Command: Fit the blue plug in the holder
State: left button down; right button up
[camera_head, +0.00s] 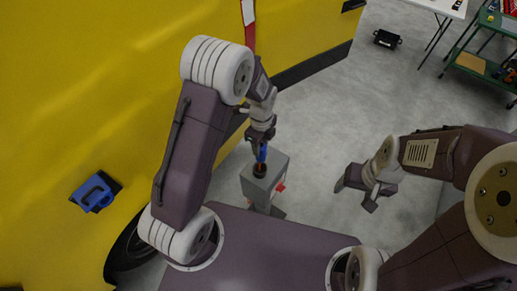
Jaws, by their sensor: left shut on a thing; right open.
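The blue plug (262,154) is held in my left gripper (260,141), which is shut on it and points down. The plug is above the dark round opening of the holder (259,171), on top of a grey box-shaped stand (275,168). The plug's lower end meets the opening in the picture; I cannot tell whether it is inside or just above. My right gripper (355,190) is open and empty, over the floor to the right of the stand.
A large yellow vehicle side (90,90) fills the left, with a blue handle-like part (94,192) and a dark wheel (128,250) below. A red part (281,187) sticks out from the stand. A white table (440,6) and green cart (478,66) stand far right.

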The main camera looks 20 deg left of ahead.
pick_arm(q)
jog(key=shift+s+f+b, duration=0.2)
jog(key=shift+f+b, duration=0.1)
jog(key=shift+f, duration=0.05)
notch_tip(320, 180, down, 5)
jog(key=b, duration=0.4)
jog(key=shift+w+r, duration=0.1)
jog(key=shift+r, duration=0.05)
jog(key=shift+f, duration=0.3)
jog(key=shift+a+r, duration=0.1)
dwell(0.7)
jog(key=shift+f+b, duration=1.8)
jog(key=shift+f, duration=0.85)
dwell(0.4)
jog(key=c, duration=0.8)
grip_release()
